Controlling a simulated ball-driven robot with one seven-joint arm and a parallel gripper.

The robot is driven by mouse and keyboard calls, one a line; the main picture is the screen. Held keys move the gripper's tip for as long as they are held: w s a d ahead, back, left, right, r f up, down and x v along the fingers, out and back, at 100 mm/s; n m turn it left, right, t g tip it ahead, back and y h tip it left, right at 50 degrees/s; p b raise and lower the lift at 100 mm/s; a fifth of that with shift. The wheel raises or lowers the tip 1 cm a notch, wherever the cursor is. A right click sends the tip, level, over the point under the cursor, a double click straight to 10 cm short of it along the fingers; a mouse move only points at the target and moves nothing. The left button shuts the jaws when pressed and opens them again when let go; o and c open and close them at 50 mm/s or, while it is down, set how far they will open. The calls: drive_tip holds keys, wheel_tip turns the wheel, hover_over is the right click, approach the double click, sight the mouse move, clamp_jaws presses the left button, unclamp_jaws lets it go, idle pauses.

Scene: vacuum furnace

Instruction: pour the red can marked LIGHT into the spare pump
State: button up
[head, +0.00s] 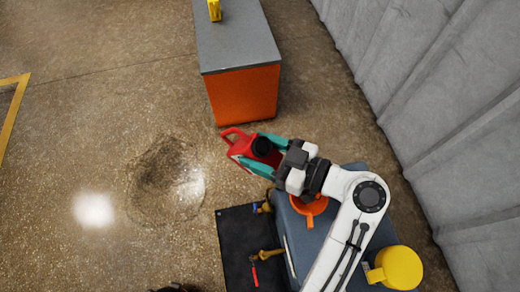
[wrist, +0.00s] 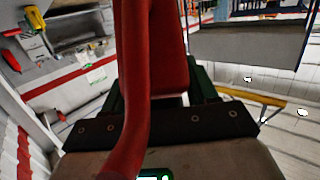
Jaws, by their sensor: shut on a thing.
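A red can (head: 238,146) with a black cap hangs in my gripper (head: 259,152), whose teal fingers are shut on it. The can is in the air over the floor, left of the blue-grey unit (head: 345,232). No LIGHT marking can be read. In the wrist view the can's red body and handle (wrist: 134,85) fill the middle, between the dark green fingers of my gripper (wrist: 155,85). An orange funnel (head: 310,208) sits on the blue-grey unit, partly under my arm. I cannot tell for sure which thing is the spare pump.
An orange cabinet with a grey top (head: 238,48) stands above the can in the head view, a yellow item (head: 214,10) on it. A yellow container (head: 400,268) is at lower right. A black mat (head: 236,240) holds tools. A grey corrugated wall (head: 440,90) bounds the right; floor at left is open.

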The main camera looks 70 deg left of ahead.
drive_tip(key=shift+w+d+r+g+y+b, duration=0.15)
drive_tip(key=shift+r+g+y+b, duration=0.15)
drive_tip(key=shift+r+g+y, duration=0.25)
drive_tip(key=shift+w+d+r+g+y+b, duration=0.2)
drive_tip(key=shift+r+g+y+b, duration=0.25)
drive_tip(key=shift+b, duration=0.1)
drive_tip(key=shift+w+d+r+g+y+b, duration=0.2)
drive_tip(key=shift+r+g+y+b, duration=0.1)
drive_tip(key=shift+r+b, duration=0.2)
drive_tip(key=shift+w+d+r+g+y+b, duration=0.5)
drive_tip(key=shift+r+g+y+b, duration=0.15)
drive_tip(key=shift+b, duration=0.55)
drive_tip(key=shift+w+d+r+g+y+b, duration=0.5)
drive_tip(key=shift+r+g+y+b, duration=0.15)
drive_tip(key=shift+b, duration=0.55)
idle(0.5)
